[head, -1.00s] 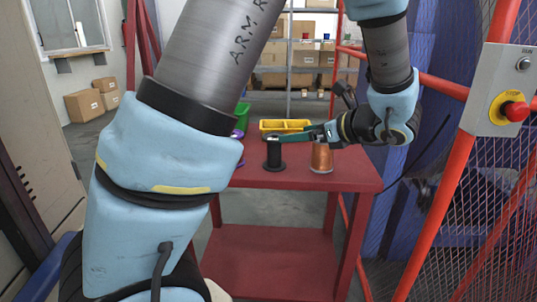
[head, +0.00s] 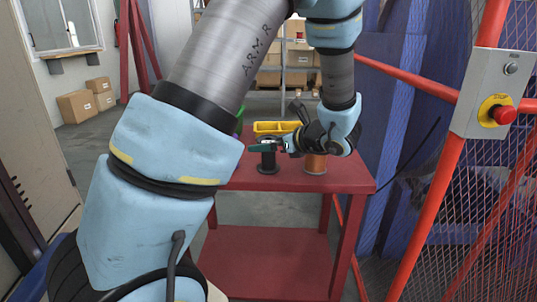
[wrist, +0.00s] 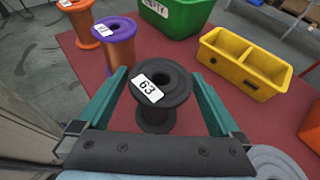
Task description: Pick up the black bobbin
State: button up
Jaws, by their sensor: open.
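The black bobbin (wrist: 167,117) stands upright on the red table (wrist: 97,77) with a white label reading 63 on its top flange. In the wrist view it lies between the two green fingers of my gripper (wrist: 160,92), which is open.
A copper-coloured bobbin (head: 316,163) stands right of the black one. A purple-flanged bobbin (wrist: 118,43) and an orange one (wrist: 80,20) stand at the upper left in the wrist view. A yellow divided bin (wrist: 243,63) and a green bin (wrist: 176,14) are behind.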

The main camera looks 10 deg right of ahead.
jog(key=shift+c, duration=0.2)
jog(key=c, duration=1.1)
